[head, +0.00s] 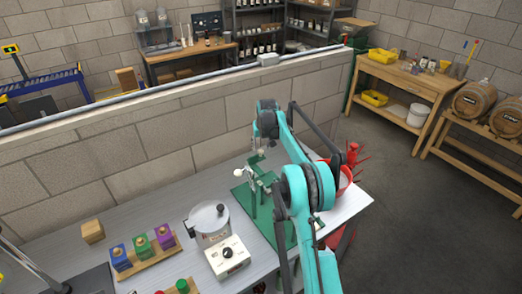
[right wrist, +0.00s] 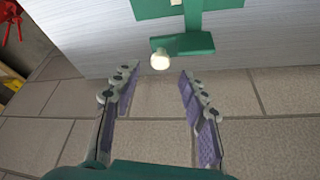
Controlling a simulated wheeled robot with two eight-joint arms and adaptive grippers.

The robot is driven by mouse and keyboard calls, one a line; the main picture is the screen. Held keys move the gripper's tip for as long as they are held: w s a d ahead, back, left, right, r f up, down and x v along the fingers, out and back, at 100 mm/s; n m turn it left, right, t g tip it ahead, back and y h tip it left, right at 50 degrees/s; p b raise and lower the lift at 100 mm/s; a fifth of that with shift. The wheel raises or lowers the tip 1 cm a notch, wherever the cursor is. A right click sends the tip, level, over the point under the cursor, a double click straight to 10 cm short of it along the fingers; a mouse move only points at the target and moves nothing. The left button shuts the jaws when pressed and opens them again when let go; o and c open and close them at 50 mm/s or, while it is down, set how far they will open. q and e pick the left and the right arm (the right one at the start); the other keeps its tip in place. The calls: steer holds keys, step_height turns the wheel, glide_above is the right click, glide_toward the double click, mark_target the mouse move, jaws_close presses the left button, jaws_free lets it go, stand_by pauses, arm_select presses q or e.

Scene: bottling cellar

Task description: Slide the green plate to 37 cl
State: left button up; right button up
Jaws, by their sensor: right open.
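A green stand stands on the right part of the grey bench in the head view, with a flat green base (head: 284,232). In the right wrist view a small green plate (right wrist: 183,45) shows with a round cream knob (right wrist: 160,61) at its edge. My right gripper (right wrist: 156,73) is open and empty, with the knob just ahead of and roughly between its fingertips. I cannot tell whether they touch it. My right arm hides part of the stand in the head view. No 37 cl mark is readable. My left gripper is not in view.
A low block wall (head: 150,140) runs behind the bench. Left of the stand are a round lidded pot (head: 208,219), a white box with a dial (head: 228,257) and a wooden rack with coloured blocks (head: 142,253). A red spiky rack (head: 353,157) stands right of my arm.

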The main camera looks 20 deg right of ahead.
mark_target(261, 150)
steer(key=x, duration=0.4)
steer(key=shift+f, duration=0.1)
jaws_close()
steer(key=s+b, duration=0.2)
steer(key=s, duration=0.4)
steer(key=shift+d, duration=0.4)
